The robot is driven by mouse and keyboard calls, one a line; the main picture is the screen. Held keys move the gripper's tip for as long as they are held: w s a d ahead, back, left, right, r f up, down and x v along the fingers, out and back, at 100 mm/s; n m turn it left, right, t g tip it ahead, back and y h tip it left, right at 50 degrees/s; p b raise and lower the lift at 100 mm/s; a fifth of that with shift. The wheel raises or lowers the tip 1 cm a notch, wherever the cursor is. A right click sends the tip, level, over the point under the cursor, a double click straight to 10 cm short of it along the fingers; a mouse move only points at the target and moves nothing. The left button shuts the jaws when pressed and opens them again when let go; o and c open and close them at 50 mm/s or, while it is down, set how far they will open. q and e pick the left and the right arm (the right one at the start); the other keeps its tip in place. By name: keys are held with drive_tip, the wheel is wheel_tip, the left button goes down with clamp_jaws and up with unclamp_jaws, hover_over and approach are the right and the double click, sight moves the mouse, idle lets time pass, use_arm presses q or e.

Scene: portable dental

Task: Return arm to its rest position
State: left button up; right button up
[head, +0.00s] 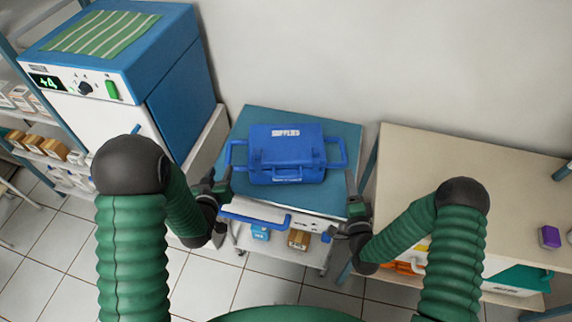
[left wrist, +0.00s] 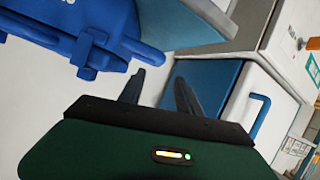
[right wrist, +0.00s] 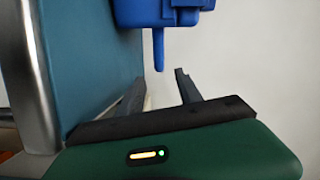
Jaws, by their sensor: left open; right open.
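My left gripper (head: 222,186) is at the left side of a blue case labelled SUPPLIES (head: 285,155), close to its left side handle. In the left wrist view its two fingers (left wrist: 160,88) are apart with nothing between them, and part of the case (left wrist: 95,40) shows at the upper left. My right gripper (head: 356,208) is near the right edge of the cart, below the case's right side handle. In the right wrist view its fingers (right wrist: 158,90) are apart and empty, and a blue handle (right wrist: 158,45) hangs just beyond the fingertips.
The case sits on a teal-topped cart (head: 240,125) with boxes on its lower shelf. A blue and white cabinet (head: 180,95) with a striped cloth stands at the left. A beige table (head: 460,160) stands at the right, with a purple item (head: 549,237) near its edge.

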drive_tip(key=shift+s, duration=0.2)
idle(0.3)
